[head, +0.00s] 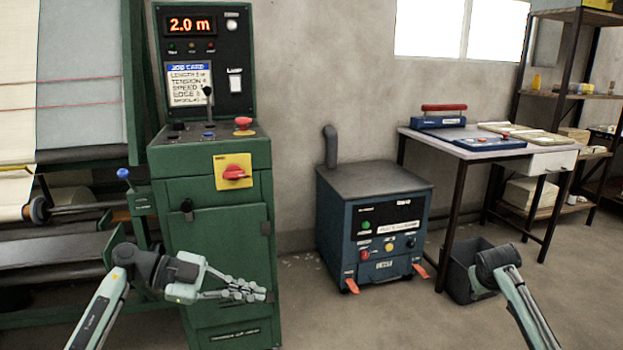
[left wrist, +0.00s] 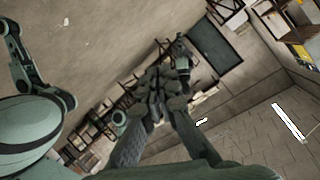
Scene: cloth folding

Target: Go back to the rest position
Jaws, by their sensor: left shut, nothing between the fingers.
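My left gripper (head: 248,290) is in front of the lower part of the green control cabinet (head: 222,240) in the head view. Its fingers are together, with nothing between them, and point right. In the left wrist view the left gripper (left wrist: 160,85) shows in the middle, its fingers close together. Part of my right arm (head: 515,290) enters the head view at the lower right. The right gripper cannot be made out in the head view.
A green machine with a white cloth roll (head: 18,110) stands at the left. A blue unit (head: 375,235) is on the floor in the middle. A table (head: 470,148) with a blue device stands at the right, a dark bin (head: 460,270) below it.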

